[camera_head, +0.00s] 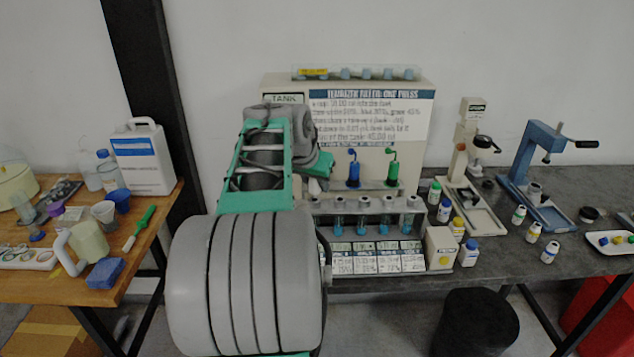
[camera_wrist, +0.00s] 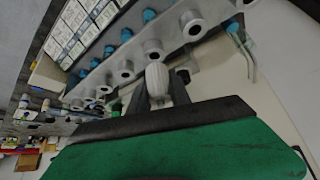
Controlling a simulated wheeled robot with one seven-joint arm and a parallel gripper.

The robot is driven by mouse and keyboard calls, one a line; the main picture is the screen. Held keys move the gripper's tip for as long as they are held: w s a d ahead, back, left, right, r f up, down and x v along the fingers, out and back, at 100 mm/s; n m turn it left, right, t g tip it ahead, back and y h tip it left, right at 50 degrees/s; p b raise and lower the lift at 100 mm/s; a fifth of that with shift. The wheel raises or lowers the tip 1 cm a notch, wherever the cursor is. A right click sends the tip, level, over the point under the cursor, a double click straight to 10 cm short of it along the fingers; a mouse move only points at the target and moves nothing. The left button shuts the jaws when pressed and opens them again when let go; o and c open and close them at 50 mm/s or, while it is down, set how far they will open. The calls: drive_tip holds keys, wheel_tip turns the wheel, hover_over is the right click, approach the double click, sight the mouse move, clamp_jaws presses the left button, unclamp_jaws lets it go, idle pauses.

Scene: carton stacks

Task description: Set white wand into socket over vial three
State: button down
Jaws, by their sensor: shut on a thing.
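My gripper (camera_wrist: 158,88) is shut on the white wand (camera_wrist: 157,78), a pale ribbed piece between the dark fingers in the wrist view. The wand lies close to a row of round grey sockets, just beside one socket (camera_wrist: 152,48); I cannot tell whether they touch. In the head view the sockets (camera_head: 387,203) line a rail on the filling press (camera_head: 440,115), with blue-tinted vials (camera_head: 384,224) under them. My arm hides the wand and the left part of the press there. Which socket is over vial three cannot be read.
A blue wand (camera_head: 353,172) and a green wand (camera_head: 391,172) hang above the rail. A yellow-labelled box (camera_head: 440,248) and small bottles (camera_head: 468,252) stand to the right. Two lever presses (camera_head: 545,150) stand further right. The wooden table (camera_head: 150,235) at left is crowded.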

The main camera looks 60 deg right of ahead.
sight(312, 181)
drive_tip(key=shift+f, duration=0.1)
drive_tip(key=shift+f+b, duration=1.05)
drive_tip(key=shift+f, duration=0.05)
drive_tip(key=c, duration=1.1)
unclamp_jaws()
drive_tip(key=shift+r, duration=0.15)
drive_tip(key=shift+r, duration=0.1)
drive_tip(key=v, duration=0.7)
drive_tip(key=shift+a+r, duration=0.25)
